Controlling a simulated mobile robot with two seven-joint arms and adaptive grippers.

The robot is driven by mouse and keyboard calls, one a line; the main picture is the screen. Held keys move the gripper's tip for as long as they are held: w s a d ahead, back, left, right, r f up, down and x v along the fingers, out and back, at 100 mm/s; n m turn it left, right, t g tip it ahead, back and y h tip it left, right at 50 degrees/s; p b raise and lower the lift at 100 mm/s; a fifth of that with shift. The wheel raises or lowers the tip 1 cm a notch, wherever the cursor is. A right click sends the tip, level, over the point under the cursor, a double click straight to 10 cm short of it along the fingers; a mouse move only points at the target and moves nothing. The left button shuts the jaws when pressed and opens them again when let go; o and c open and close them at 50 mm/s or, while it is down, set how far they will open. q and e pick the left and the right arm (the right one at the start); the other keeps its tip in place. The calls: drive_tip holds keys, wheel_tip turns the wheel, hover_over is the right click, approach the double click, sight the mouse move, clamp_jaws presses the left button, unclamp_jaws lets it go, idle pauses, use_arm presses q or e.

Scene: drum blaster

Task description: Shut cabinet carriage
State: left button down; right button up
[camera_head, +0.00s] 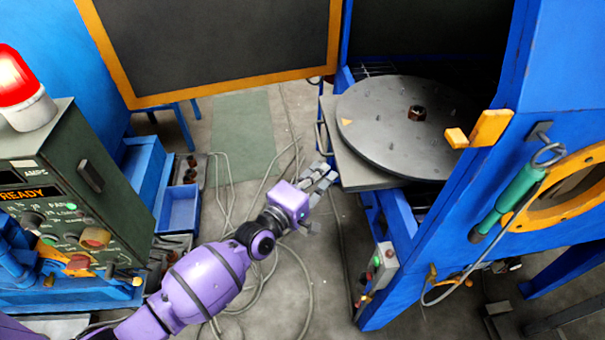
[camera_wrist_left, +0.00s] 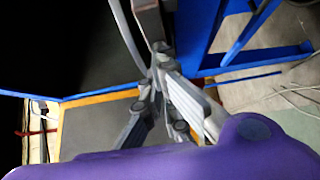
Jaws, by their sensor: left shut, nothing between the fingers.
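The blue cabinet (camera_head: 440,240) stands at the right of the head view with its front open. Its carriage, a grey square platform (camera_head: 352,168) with a round grey turntable (camera_head: 395,118) on top, sticks out of the opening toward the left. My purple left arm reaches in from the lower left. My left gripper (camera_head: 322,180) is shut and empty, close to the left edge of the platform; I cannot tell whether it touches. The gripper also shows in the left wrist view (camera_wrist_left: 165,100), near blue framework. My right gripper is not in view.
An open dark door panel with an orange frame (camera_head: 215,45) stands at the upper left. A green control box with a red lamp (camera_head: 22,88) is at the left. Loose cables (camera_head: 285,275) lie on the floor. A green-handled hose tool (camera_head: 515,195) hangs on the cabinet.

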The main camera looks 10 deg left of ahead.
use_arm(q)
drive_tip(key=w+d, duration=0.1)
drive_tip(key=d, duration=0.4)
drive_tip(key=w+d, duration=0.2)
drive_tip(key=d, duration=0.4)
drive_tip(key=w+d+b, duration=0.1)
drive_tip(key=d, duration=0.4)
drive_tip(key=shift+w+d, duration=0.5)
drive_tip(key=shift+d, duration=0.4)
drive_tip(key=shift+d+r, duration=0.15)
drive_tip(key=shift+r, duration=0.1)
